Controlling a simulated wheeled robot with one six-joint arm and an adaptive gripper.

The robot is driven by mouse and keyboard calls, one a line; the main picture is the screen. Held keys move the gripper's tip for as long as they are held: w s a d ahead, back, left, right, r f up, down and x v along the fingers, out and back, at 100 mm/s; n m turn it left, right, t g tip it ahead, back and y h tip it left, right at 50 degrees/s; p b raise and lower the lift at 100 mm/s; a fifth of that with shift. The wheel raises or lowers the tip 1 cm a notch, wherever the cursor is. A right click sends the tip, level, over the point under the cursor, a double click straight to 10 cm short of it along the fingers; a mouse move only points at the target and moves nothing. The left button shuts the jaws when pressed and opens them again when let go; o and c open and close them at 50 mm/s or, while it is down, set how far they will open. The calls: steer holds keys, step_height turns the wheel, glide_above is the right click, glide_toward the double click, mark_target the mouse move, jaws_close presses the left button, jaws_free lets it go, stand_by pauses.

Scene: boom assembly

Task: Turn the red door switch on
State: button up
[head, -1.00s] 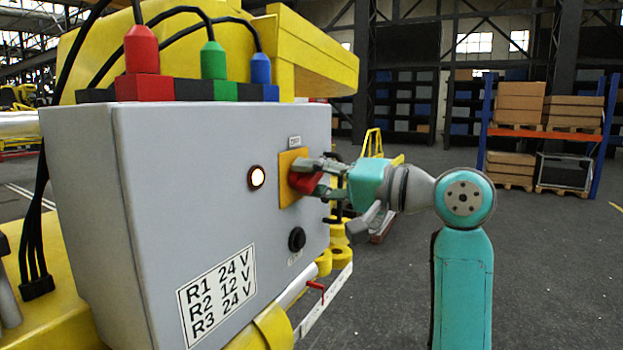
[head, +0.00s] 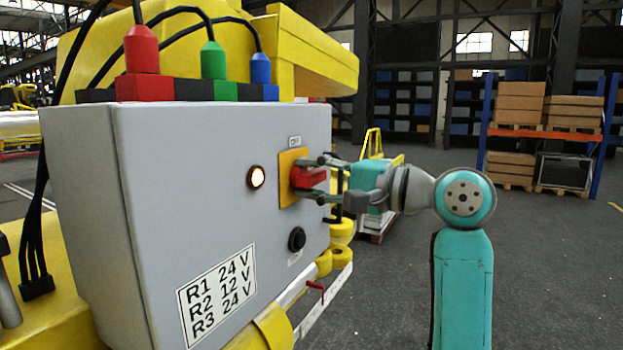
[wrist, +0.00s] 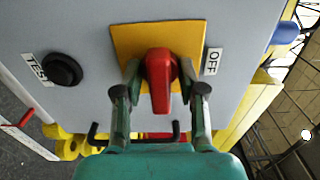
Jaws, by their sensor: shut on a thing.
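The red door switch (head: 308,178) sits on a yellow plate (head: 287,164) on the front of the grey control box (head: 215,140). Its handle lies level in the head view, pointing out toward my arm. In the wrist view the red switch (wrist: 159,77) shows between the two fingers of my gripper (wrist: 161,95), one on each side. An OFF label (wrist: 213,61) is beside the plate. My gripper (head: 318,178) is shut on the red switch. A round lamp (head: 256,177) left of the plate is lit.
A black TEST button (wrist: 65,69) is on the same panel, below the switch in the head view. Red, green and blue plugs with cables stand on the box. Yellow machinery is close around it. A pallet shelf (head: 545,130) is far right.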

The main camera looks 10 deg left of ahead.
steer(key=o, duration=0.8)
steer(key=shift+d, duration=0.1)
steer(key=v, duration=1.2)
